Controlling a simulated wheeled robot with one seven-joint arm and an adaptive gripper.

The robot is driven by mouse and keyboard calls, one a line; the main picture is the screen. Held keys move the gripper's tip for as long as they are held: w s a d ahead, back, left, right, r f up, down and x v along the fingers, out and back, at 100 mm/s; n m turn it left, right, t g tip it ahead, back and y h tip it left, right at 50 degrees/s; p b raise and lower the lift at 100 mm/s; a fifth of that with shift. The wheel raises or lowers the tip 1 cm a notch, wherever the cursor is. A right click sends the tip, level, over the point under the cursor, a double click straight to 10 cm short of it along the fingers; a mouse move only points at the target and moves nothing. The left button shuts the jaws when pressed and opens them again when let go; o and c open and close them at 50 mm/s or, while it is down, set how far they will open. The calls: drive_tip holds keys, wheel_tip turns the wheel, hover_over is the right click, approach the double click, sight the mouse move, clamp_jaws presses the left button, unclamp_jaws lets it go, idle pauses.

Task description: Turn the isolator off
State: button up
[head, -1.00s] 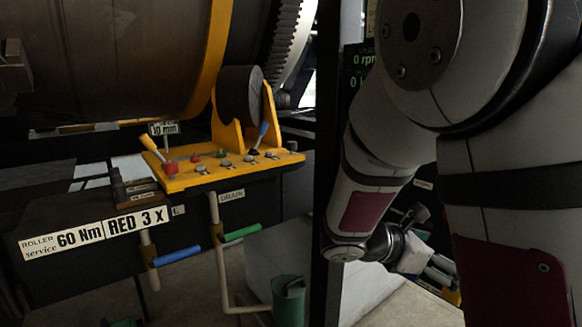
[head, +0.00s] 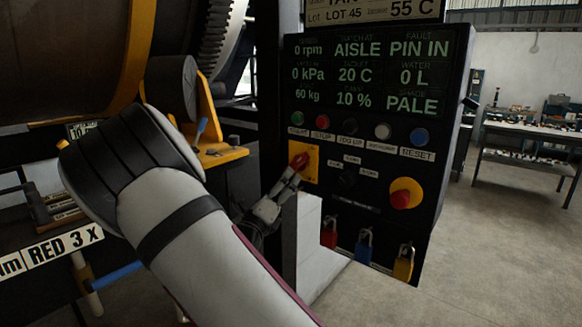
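A black control panel (head: 385,185) stands right of centre in the head view. On its left side is a yellow square plate (head: 311,170) with a red handle (head: 299,161), which looks like the isolator. My gripper (head: 291,180) is at the lower left of this plate, its fingertips close to the red handle. I cannot tell whether they touch or grip it. The fingers are small and dark here, so their opening does not show clearly. The handle's exact angle is hard to read.
A red emergency button (head: 402,197) sits on a yellow base at the panel's right. Red (head: 329,234), blue (head: 364,250) and yellow (head: 403,266) padlocks hang along the bottom. Several push-buttons line the panel above. A workbench (head: 528,140) stands far right, with open floor before it.

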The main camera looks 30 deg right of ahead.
sight(293, 167)
drive_tip(key=x, duration=0.9)
drive_tip(key=shift+w+d, duration=0.1)
drive_tip(key=shift+d, duration=0.15)
drive_tip(key=c, duration=1.1)
